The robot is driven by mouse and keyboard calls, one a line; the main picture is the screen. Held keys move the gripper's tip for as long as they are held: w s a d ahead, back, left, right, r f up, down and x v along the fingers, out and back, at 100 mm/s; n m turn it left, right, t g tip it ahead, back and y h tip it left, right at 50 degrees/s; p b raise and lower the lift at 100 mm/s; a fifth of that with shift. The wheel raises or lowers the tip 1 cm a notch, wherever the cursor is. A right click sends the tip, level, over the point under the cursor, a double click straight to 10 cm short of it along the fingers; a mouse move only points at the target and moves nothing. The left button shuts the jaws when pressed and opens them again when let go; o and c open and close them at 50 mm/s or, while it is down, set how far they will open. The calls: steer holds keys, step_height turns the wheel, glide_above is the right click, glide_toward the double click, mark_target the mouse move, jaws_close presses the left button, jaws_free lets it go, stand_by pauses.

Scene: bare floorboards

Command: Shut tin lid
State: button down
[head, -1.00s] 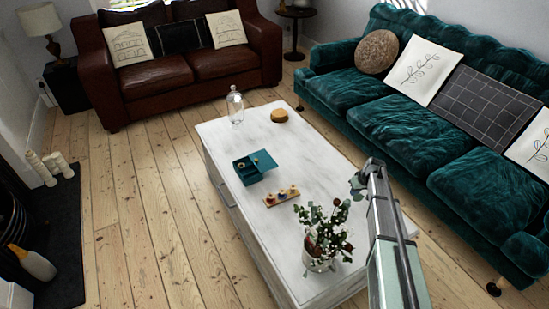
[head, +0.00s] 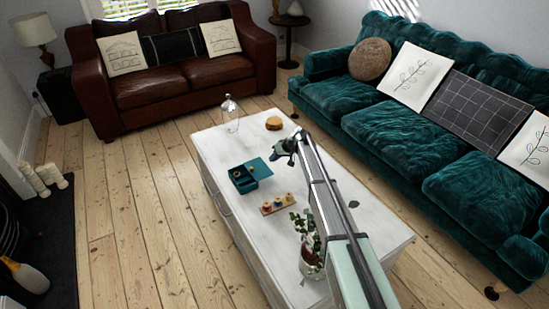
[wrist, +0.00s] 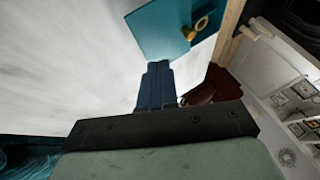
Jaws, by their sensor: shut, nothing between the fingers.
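The teal tin (head: 243,182) sits on the white coffee table with its open top showing small items inside. Its teal lid (head: 259,167) stands open, lying out to the right side of the tin. My gripper (head: 275,154) is just beyond and right of the lid, above the table, and appears apart from it. In the wrist view my shut, empty blue fingers (wrist: 157,70) point at the teal lid (wrist: 160,32). A gold round item (wrist: 201,24) shows beside the lid there.
The white coffee table (head: 222,150) also bears a glass cloche (head: 231,113), a round wooden piece (head: 274,123), a wooden tray with small cups (head: 278,204) and a potted plant (head: 312,262), partly behind my arm. A green sofa (head: 440,150) stands right.

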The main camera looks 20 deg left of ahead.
mark_target(254, 169)
steer(key=x, duration=0.6)
steer(key=shift+f, duration=0.15)
steer(key=shift+s+a+f, duration=0.1)
steer(key=shift+s+a, duration=0.5)
steer(key=shift+a, duration=0.35)
steer(key=shift+s+a, duration=0.45)
steer(key=shift+a, duration=0.4)
steer(key=s+a, duration=0.6)
steer(key=s, duration=0.1)
steer(key=shift+a, duration=0.35)
steer(key=shift+w, duration=0.1)
